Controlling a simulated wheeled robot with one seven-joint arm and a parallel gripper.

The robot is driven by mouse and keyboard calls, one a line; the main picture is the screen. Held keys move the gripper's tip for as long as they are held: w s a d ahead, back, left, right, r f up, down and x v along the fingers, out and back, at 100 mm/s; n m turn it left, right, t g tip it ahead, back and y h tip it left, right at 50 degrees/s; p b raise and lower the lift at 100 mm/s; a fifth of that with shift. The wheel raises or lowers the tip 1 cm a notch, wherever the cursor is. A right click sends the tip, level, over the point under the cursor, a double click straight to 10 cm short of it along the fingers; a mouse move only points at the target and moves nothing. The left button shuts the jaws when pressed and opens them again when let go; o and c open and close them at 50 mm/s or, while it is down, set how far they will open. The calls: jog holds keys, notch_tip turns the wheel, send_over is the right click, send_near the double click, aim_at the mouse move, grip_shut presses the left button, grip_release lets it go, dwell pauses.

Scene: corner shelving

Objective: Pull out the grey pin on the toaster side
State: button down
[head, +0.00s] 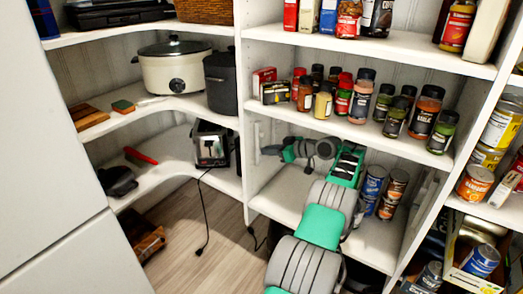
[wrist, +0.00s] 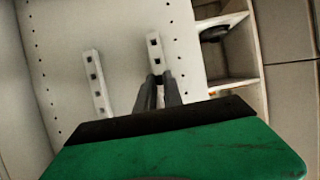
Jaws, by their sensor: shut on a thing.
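The toaster (head: 209,143) stands on the lower left shelf, beside the white upright panel. My gripper (head: 264,151) reaches left towards this panel, on the side away from the toaster. In the wrist view my gripper (wrist: 161,82) is shut at the lower end of a pale strip (wrist: 155,53) with dark square holes. The grey pin is a tiny dark spot between the fingertips, mostly hidden by them. A second pale strip (wrist: 96,82) with holes is to the left, apart from the fingers.
A shelf of spice jars (head: 362,96) is just above my arm. Several cans (head: 373,185) stand right of my forearm. A black cord (head: 203,215) hangs from the toaster's shelf. The white shelf board (head: 280,190) below my gripper is largely clear.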

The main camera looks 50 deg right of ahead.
jog(key=shift+s+d, duration=0.15)
jog(key=shift+s, duration=1.15)
jog(key=shift+s+d, duration=0.1)
jog(key=shift+s, duration=1.15)
